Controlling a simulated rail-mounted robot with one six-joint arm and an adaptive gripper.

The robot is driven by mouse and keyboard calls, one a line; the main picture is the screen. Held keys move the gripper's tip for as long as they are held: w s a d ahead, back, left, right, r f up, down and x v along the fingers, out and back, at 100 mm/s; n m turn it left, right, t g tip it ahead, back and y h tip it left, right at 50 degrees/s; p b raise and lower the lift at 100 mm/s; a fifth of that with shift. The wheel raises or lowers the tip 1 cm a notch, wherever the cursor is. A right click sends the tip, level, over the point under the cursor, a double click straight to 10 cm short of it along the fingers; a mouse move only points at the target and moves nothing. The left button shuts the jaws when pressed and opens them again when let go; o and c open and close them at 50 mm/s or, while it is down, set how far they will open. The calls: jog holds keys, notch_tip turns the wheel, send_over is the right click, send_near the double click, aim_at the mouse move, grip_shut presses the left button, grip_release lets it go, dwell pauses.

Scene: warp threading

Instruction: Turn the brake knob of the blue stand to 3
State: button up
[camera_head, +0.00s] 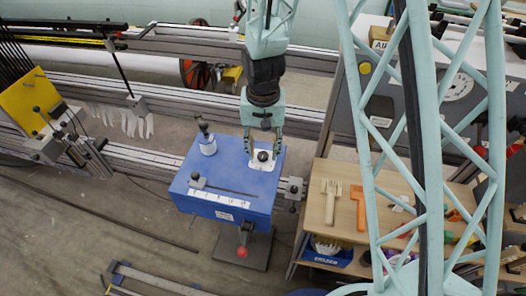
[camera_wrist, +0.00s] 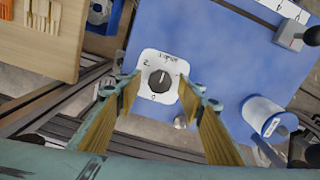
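The blue stand (camera_head: 222,178) is a blue box in the middle of the head view; its blue top (camera_wrist: 222,60) fills much of the wrist view. The black brake knob (camera_wrist: 160,81) sits on a white dial plate (camera_wrist: 152,59) with small markings, including a 2 at its left and a 0 near its bottom. A light line on the knob points roughly up in the wrist view. In the head view the knob (camera_head: 263,156) is between my fingers. My gripper (camera_wrist: 159,80) is open, one finger on each side of the knob, with visible gaps.
A wooden bench (camera_head: 340,224) with combs (camera_head: 331,197) is to the right. Metal rails (camera_head: 145,165) run behind the stand.

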jog(key=shift+r, duration=0.1)
dwell(0.3)
notch_tip(320, 180, up, 12)
dwell(1.1)
dwell(0.6)
notch_tip(320, 180, up, 11)
jog(key=t, duration=0.1)
send_over(264, 155)
jog(key=s+d, duration=0.5)
jog(key=s+d+r+t, duration=0.1)
jog(key=s+d+r, duration=0.4)
jog(key=s+r, duration=0.25)
jog(key=s+d+r+t, duration=0.1)
jog(key=s+d+r, duration=0.2)
jog(key=s, duration=0.6)
jog(key=s+d+r+n+t, duration=0.1)
jog(key=s+d+r, duration=0.2)
jog(key=s, duration=0.6)
jog(key=shift+d+r, duration=0.4)
jog(key=shift+r, duration=0.85)
